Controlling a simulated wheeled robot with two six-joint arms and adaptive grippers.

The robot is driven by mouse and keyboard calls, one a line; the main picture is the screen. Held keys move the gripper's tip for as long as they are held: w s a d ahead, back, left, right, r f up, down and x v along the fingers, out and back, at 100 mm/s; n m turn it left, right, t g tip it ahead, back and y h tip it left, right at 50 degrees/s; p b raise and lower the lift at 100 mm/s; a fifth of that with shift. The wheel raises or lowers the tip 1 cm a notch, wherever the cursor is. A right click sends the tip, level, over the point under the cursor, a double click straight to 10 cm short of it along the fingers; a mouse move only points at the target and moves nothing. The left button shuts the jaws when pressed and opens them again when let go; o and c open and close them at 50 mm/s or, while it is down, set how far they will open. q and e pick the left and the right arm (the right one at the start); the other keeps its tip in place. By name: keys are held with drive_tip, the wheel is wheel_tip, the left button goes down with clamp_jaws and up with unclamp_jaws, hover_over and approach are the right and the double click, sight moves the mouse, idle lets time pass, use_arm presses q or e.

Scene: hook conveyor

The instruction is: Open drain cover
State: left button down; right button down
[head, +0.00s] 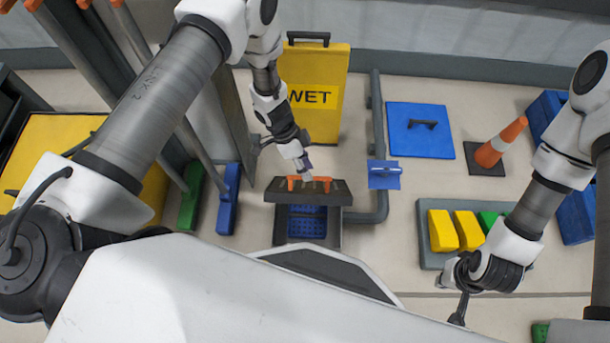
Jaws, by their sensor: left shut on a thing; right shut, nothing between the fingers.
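A dark grey drain cover (340,194) with an orange handle (322,181) stands tilted up at the far side of the drain. Below it the dark drain opening (336,233) is partly exposed, with a blue perforated basket (306,226) inside. My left gripper (306,177) comes down from above and is shut on the orange handle. Its fingertips are small in the view and partly merge with the handle. My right gripper (460,310) is shut and empty, low at the right, well apart from the drain and in front of the tray of sponges.
A yellow WET sign (325,70) stands behind the drain. A grey pipe with a blue valve (384,180) runs close at its right. A blue hatch (421,145), an orange cone (500,143) and a grey sponge tray (428,258) lie further right. Green and blue brushes (228,200) stand left.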

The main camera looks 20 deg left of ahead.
use_arm(q)
drive_tip(key=w+a+f+g+b, duration=0.1)
drive_tip(key=w+g+b, duration=0.1)
drive_tip(key=w+b, duration=0.3)
drive_tip(key=w+a+f+n+g+h+b, duration=0.1)
drive_tip(key=w+a+g+b, duration=0.1)
drive_tip(key=w+b, duration=0.4)
drive_tip(key=b, duration=0.3)
drive_tip(key=shift+g+h, duration=0.3)
drive_tip(key=shift+g, duration=0.1)
drive_tip(key=c, duration=1.3)
unclamp_jaws()
drive_tip(key=o, duration=0.3)
drive_tip(key=shift+w+d+f, duration=0.1)
drive_tip(key=shift+w+f, duration=0.1)
drive_tip(key=shift+f, duration=0.1)
drive_tip(key=shift+r, duration=0.15)
drive_tip(key=shift+c, duration=0.4)
drive_tip(key=shift+a+r, duration=0.1)
drive_tip(key=shift+a, duration=0.1)
drive_tip(key=shift+c, duration=0.6)
